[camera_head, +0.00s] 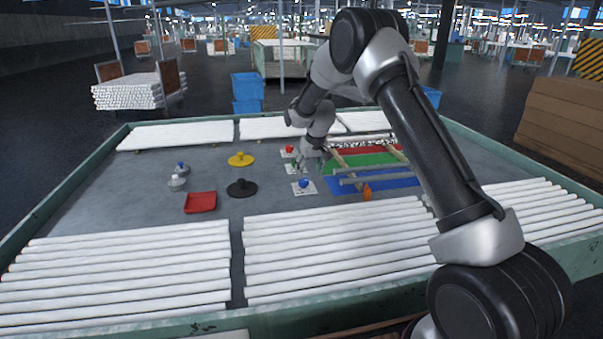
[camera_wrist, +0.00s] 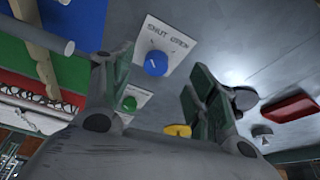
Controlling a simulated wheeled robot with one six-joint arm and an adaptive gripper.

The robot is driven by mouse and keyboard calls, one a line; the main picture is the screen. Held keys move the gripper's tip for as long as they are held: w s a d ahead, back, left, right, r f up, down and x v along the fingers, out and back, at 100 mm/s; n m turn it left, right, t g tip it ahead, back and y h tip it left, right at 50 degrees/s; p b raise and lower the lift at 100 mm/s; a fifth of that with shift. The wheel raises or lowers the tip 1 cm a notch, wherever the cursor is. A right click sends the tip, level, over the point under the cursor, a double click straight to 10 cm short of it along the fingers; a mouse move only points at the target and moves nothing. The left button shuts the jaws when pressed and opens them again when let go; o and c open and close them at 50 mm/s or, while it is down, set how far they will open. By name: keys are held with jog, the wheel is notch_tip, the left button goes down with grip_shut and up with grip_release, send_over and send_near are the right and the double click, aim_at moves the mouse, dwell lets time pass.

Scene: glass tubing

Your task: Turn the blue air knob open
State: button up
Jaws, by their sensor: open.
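The blue air knob (camera_wrist: 156,64) sits on a white plate (camera_wrist: 178,42) lettered SHUT and OPEN in the wrist view. A small light mark shows on the knob, but I cannot tell clearly which word it points to. In the head view the blue knob (camera_head: 304,184) is on the nearest of the white plates. My gripper (camera_wrist: 152,78) is open and empty, its two dark green fingers spread left and right of the knob in the wrist view. In the head view my gripper (camera_head: 309,160) hangs behind the blue knob, near the green knob (camera_wrist: 129,103).
A red knob (camera_head: 289,149) stands farther back. Red, green and blue mats with glass tubes lie to the right. A red tray (camera_head: 200,202), a black disc (camera_head: 241,188) and a yellow disc (camera_head: 240,160) lie left. White tubes (camera_head: 330,246) line the front.

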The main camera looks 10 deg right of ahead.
aim_at(304, 179)
jog(key=shift+t, duration=0.4)
jog(key=x, duration=0.2)
jog(key=w+x, duration=0.1)
jog(key=x, duration=0.4)
jog(key=shift+w+a, duration=0.15)
jog(key=shift+w, duration=0.2)
jog(key=c, duration=1)
